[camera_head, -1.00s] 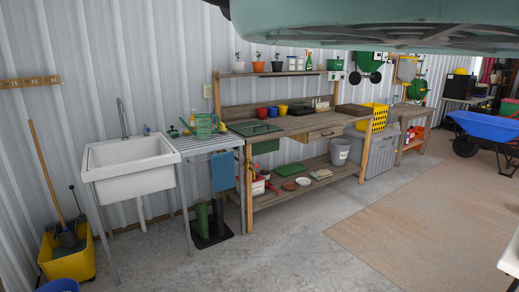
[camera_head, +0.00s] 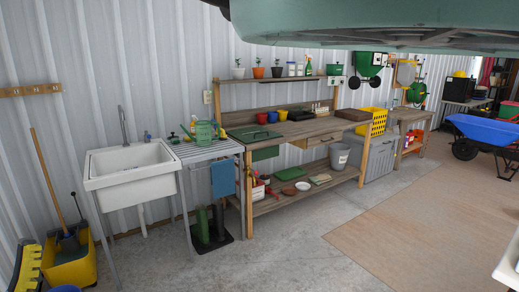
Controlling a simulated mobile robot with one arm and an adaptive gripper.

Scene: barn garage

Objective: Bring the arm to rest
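My gripper does not show clearly in the head view. A yellow and black piece (camera_head: 28,265) stands at the lower left edge, beside the yellow mop bucket. I cannot tell whether it is part of my arm, something held, or a loose object. No gripper fingers can be made out.
A white sink (camera_head: 132,178) and a slatted side table (camera_head: 205,151) stand along the wall. A wooden workbench (camera_head: 285,133) stands to their right. A yellow mop bucket (camera_head: 75,268) is at the left. A blue wheelbarrow (camera_head: 488,130) stands at the right. The concrete floor (camera_head: 275,262) in front is clear.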

